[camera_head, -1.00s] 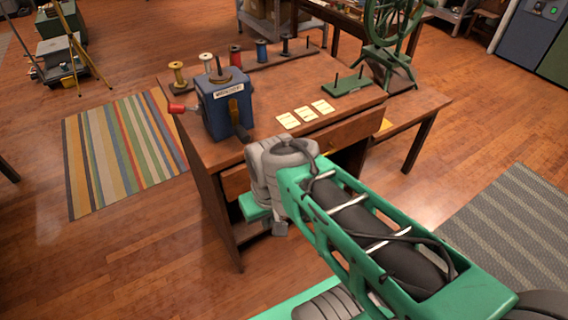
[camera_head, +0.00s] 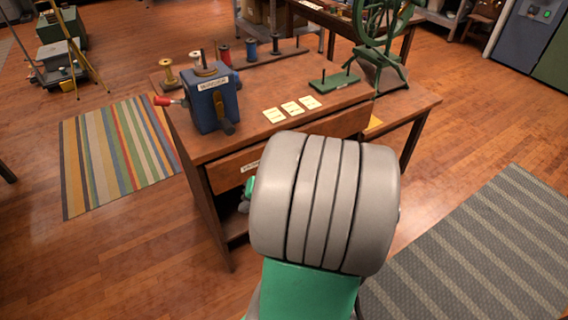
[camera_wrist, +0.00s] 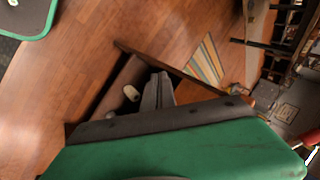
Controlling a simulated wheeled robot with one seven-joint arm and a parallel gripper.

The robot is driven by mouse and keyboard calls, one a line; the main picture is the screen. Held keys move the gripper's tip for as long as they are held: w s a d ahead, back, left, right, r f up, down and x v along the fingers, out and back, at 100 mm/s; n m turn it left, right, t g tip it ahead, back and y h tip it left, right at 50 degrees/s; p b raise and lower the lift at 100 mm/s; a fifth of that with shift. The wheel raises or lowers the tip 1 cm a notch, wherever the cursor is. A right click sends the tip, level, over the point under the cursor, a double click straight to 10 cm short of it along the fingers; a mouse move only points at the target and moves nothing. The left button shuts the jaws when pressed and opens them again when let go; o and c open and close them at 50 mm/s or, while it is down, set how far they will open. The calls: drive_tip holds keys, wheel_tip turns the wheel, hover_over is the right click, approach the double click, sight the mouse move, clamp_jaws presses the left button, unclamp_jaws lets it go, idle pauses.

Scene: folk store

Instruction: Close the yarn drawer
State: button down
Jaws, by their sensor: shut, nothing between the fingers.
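The wooden desk (camera_head: 250,116) stands at the centre of the head view. A wide drawer front (camera_head: 231,171) with a small pale label shows under its top. My arm covers part of the front, and I cannot tell how far out it stands. My gripper is mostly hidden behind my arm there. In the wrist view, my gripper (camera_wrist: 158,85) shows as narrow grey fingers, shut and empty. They point at the desk's dark open space, where pale rounded items (camera_wrist: 132,93) lie. I cannot tell whether the fingers touch the drawer.
A blue winder (camera_head: 213,103) with a red crank, spools and cards (camera_head: 292,108) stand on the desk. A green spinning wheel (camera_head: 378,45) is behind at the right. A striped rug (camera_head: 115,150) and a grey rug (camera_head: 490,250) lie on open floor.

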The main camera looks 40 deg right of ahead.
drive_tip(key=s+d+r+m+t+h+b, duration=0.1)
drive_tip(key=s+d+m+t+h, duration=0.25)
drive_tip(key=d+m, duration=0.4)
drive_tip(key=s+d+r+m+t+h+b, duration=0.1)
drive_tip(key=s+d+m+t+h, duration=0.25)
drive_tip(key=d, duration=0.65)
drive_tip(key=r+b+x, duration=0.1)
drive_tip(key=x, duration=1.2)
drive_tip(key=shift+w+a+y+b, duration=0.2)
drive_tip(key=shift+w+y+b, duration=0.2)
drive_tip(key=shift+w, duration=0.05)
drive_tip(key=shift+r, duration=0.1)
